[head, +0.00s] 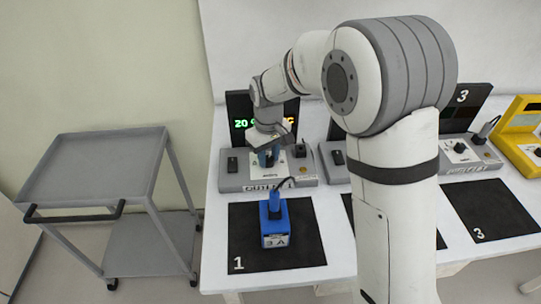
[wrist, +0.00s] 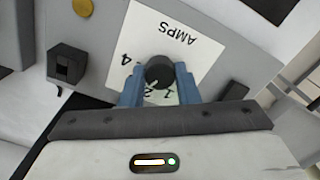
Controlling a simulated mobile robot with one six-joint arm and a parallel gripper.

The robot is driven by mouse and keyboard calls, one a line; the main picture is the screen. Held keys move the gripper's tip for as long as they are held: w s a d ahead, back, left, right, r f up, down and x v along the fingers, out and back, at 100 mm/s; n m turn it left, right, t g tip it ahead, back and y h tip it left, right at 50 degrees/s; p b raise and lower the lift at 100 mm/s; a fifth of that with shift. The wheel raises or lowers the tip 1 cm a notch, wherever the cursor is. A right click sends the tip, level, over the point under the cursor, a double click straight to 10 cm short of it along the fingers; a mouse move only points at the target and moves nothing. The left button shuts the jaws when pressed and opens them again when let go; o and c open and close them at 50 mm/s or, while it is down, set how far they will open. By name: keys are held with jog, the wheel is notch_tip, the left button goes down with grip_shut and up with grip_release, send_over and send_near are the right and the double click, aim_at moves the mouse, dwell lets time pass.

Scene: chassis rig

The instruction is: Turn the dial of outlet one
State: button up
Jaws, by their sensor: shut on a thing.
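Outlet one (head: 230,183) is a grey box at the left of the white bench, with a dark display (head: 239,107) showing green characters behind it. My gripper (head: 268,158) points down at the middle of the box. In the wrist view its two blue fingers (wrist: 159,82) are shut on the black dial (wrist: 158,70), one on each side. The dial sits on a white AMPS plate (wrist: 190,52) with numbers around it. The plate's lower part is partly hidden by the fingers. The dial is hidden by my gripper in the head view.
A blue device (head: 275,228) with a cable rising towards outlet one stands on black mat 1 (head: 245,250). A black switch (head: 232,165) and a socket (head: 300,149) flank the dial. More outlets stand to the right, partly behind my arm. A grey cart (head: 95,165) stands left.

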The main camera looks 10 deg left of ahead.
aim_at(269, 158)
jog(key=shift+w+r+m, duration=0.15)
jog(key=shift+w+m, duration=0.05)
jog(key=shift+m, duration=1.1)
jog(key=o, duration=1)
jog(key=shift+c, duration=0.2)
notch_tip(269, 158, up, 8)
jog(key=shift+f, duration=0.2)
